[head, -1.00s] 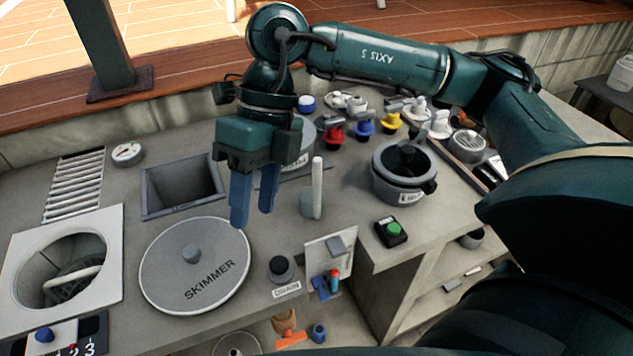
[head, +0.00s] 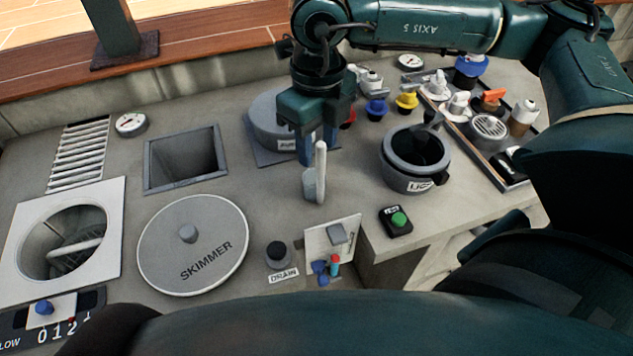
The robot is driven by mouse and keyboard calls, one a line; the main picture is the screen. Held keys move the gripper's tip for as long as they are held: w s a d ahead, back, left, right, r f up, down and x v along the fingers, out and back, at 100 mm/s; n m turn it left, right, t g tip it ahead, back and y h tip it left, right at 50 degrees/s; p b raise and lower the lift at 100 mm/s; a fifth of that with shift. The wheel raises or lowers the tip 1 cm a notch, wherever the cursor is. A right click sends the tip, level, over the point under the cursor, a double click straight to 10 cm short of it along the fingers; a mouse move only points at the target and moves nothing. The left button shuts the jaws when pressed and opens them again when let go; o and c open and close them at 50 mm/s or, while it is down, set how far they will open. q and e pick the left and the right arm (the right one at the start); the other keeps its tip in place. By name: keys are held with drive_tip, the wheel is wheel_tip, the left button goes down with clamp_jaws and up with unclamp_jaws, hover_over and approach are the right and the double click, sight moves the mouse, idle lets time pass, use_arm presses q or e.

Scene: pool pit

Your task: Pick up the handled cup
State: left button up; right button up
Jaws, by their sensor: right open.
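The handled cup looks to be the small grey piece (head: 310,186) with an upright white handle, standing on the grey counter right of the skimmer lid in the head view. I cannot see into it. My right gripper (head: 317,152) points down with its blue fingers just behind the white handle as seen from the head. It is open, and the handle covers part of the space between the fingers. I cannot tell whether a finger touches the handle. My left gripper is not in view.
A round lidded pot (head: 270,118) stands behind the gripper; a dark-mouthed pot (head: 414,162) stands to the right. The skimmer lid (head: 192,243), a square opening (head: 185,160) and a green button (head: 398,219) are nearby. Coloured valves (head: 407,101) stand at the back.

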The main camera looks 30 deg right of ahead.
sight(320, 162)
drive_tip(key=shift+d+f+p, duration=0.2)
drive_tip(key=shift+f+p, duration=0.15)
drive_tip(key=shift+f, duration=1)
drive_tip(key=shift+d+f+p, duration=0.15)
drive_tip(key=shift+f+p, duration=0.2)
drive_tip(key=shift+f, duration=0.95)
clamp_jaws()
drive_tip(key=shift+w, duration=0.1)
